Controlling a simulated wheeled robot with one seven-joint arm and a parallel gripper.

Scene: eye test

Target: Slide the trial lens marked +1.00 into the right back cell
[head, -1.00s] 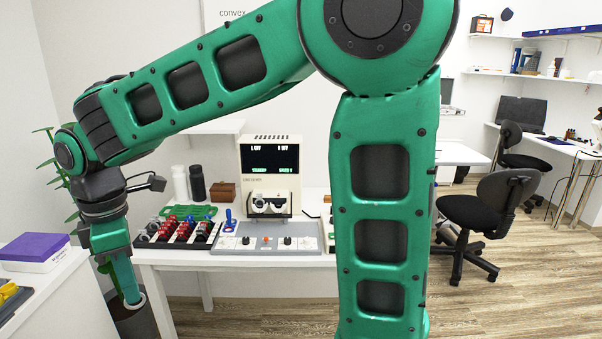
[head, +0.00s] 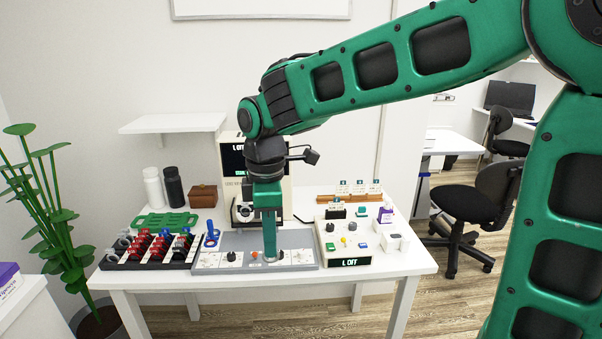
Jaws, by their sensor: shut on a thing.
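The trial frame (head: 243,213) stands at the white testing unit (head: 231,165), behind my gripper and arm. My arm hides its right part, so the right back cell cannot be made out. A black tray (head: 118,266) with rows of red, dark and grey-rimmed lenses lies left of the console.
The grey console (head: 208,262) with knobs lies under my gripper. A blue-handled tool (head: 211,236), green mat (head: 167,222), bottles (head: 173,187) and brown box (head: 203,196) are at left. A shelf (head: 172,123) hangs above.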

